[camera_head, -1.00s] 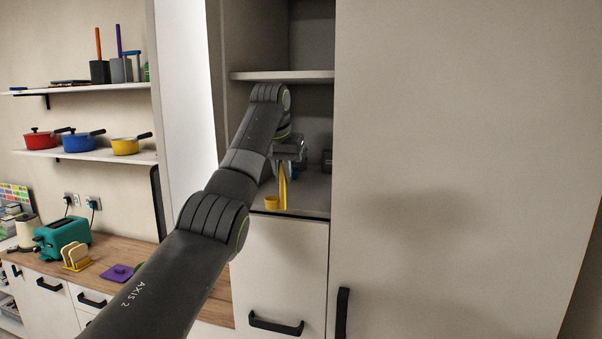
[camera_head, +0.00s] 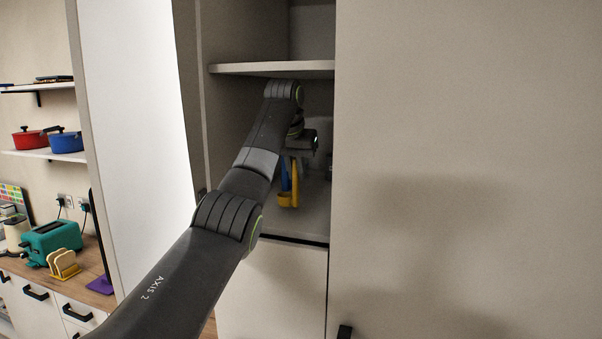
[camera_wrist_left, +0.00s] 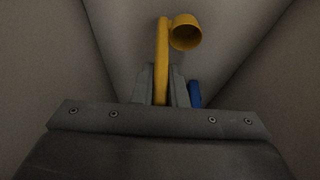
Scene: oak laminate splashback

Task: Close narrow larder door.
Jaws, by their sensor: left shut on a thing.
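The narrow larder is open above a drawer front, and its pale door (camera_head: 125,130) stands swung out on the left. A dark handle shows at the door's far edge. My left arm reaches into the compartment below the larder shelf (camera_head: 270,69). My left gripper (camera_head: 294,155) points down there, shut on the handle of a yellow ladle (camera_head: 293,195). In the left wrist view, the ladle (camera_wrist_left: 186,35) stands between the fingertips (camera_wrist_left: 162,85) with its cup beyond them. A blue utensil (camera_wrist_left: 195,95) is beside it, partly hidden. My right gripper is not in view.
A tall closed cabinet front (camera_head: 460,160) fills the right side. On the left are a teal toaster (camera_head: 52,240), a toast rack (camera_head: 63,263) and wall shelves with a red pot (camera_head: 28,138) and a blue pot (camera_head: 66,141). The compartment floor (camera_head: 310,222) around the ladle looks mostly clear.

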